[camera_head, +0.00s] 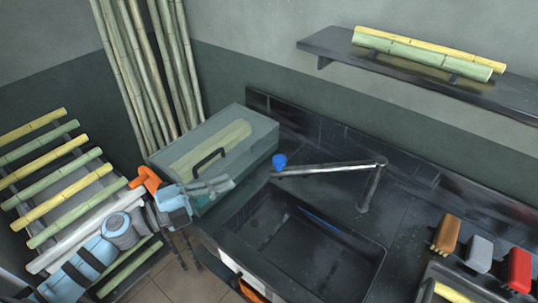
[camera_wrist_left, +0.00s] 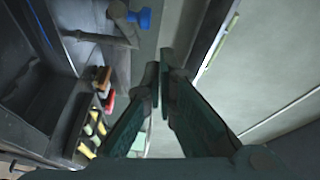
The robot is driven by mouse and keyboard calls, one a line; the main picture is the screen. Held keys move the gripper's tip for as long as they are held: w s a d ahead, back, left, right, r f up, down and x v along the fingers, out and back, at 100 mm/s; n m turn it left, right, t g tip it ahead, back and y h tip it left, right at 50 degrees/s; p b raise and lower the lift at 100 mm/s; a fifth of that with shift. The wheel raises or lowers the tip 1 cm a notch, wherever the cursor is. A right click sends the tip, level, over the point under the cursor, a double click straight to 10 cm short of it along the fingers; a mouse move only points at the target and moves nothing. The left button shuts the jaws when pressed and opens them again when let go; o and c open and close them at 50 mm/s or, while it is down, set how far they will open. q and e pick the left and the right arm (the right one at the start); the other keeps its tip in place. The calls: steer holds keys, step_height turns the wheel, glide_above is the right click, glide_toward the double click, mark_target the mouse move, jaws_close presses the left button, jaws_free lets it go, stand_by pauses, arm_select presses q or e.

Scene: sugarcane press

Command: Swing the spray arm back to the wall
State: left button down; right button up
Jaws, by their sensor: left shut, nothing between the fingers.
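The spray arm (camera_head: 325,168) is a grey metal tube reaching left from its upright post (camera_head: 371,186) behind the sink. Its free end carries a blue tip (camera_head: 279,161) near the box's right corner. In the left wrist view, the arm (camera_wrist_left: 100,39) and blue tip (camera_wrist_left: 140,17) lie at the top, ahead of the fingers. My left gripper (camera_head: 232,183) is in front of the lidded box, left of the arm's free end and apart from it. Its fingertips meet in the left wrist view (camera_wrist_left: 161,72), with nothing between them. My right gripper is out of view.
The grey-green box (camera_head: 252,122) with a dark handle stands left of the sink (camera_head: 300,243). A wall shelf (camera_head: 325,46) holds cane pieces. Brown, grey and red brushes (camera_head: 478,252) stand at right. A cane rack (camera_head: 50,140) is at left.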

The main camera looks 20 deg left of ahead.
arm_select(q)
steer(key=w+d+f+m+g+h+p, duration=0.1)
steer(key=w+d+f+m+g, duration=0.1)
steer(key=w+d, duration=0.6)
steer(key=shift+w+d+f+p, duration=0.25)
steer(key=shift+w+f+p, duration=0.05)
steer(key=shift+w, duration=0.15)
